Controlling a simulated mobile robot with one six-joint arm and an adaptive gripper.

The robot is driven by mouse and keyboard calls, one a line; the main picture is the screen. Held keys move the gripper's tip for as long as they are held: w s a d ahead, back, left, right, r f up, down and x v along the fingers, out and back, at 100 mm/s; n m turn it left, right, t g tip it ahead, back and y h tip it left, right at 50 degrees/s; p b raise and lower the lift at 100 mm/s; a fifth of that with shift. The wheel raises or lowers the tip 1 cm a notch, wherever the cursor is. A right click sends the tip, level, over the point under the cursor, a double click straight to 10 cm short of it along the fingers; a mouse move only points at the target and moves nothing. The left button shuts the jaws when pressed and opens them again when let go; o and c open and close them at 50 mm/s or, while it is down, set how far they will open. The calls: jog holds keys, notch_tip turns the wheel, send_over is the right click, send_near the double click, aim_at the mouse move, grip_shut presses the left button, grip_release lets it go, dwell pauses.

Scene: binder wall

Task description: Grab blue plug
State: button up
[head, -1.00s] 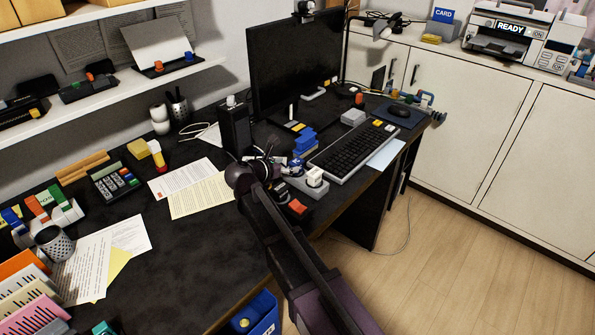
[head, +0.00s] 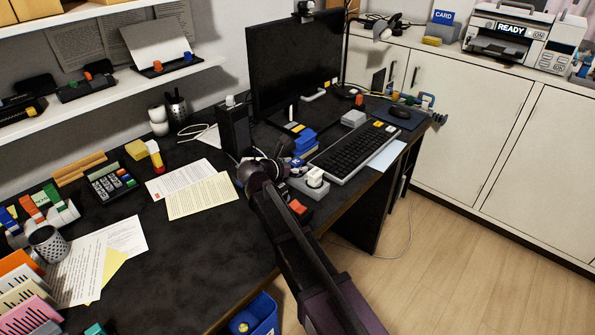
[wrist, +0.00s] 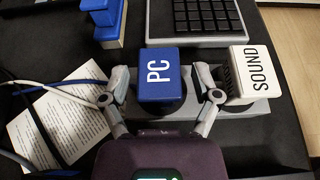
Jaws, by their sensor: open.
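The blue plug (wrist: 158,75), marked PC, sits upright in a grey power strip (wrist: 255,107) in the wrist view. In the head view the blue plug (head: 297,163) is small and partly hidden by my gripper. My gripper (wrist: 161,72) is open, with one finger to the left and one to the right of the blue plug. A narrow gap seems to show on each side. The right finger is between the blue plug and a white plug (wrist: 252,72) marked SOUND, close to both.
The keyboard (head: 353,150) and blue blocks (head: 305,141) lie beyond the strip. Cables (wrist: 55,90) and a printed sheet (wrist: 62,120) are left of the plug. A red-orange piece (head: 298,207) is near the desk's front edge. The desk's left part has bare room.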

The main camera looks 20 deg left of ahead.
jog(key=shift+x, duration=1.05)
grip_shut()
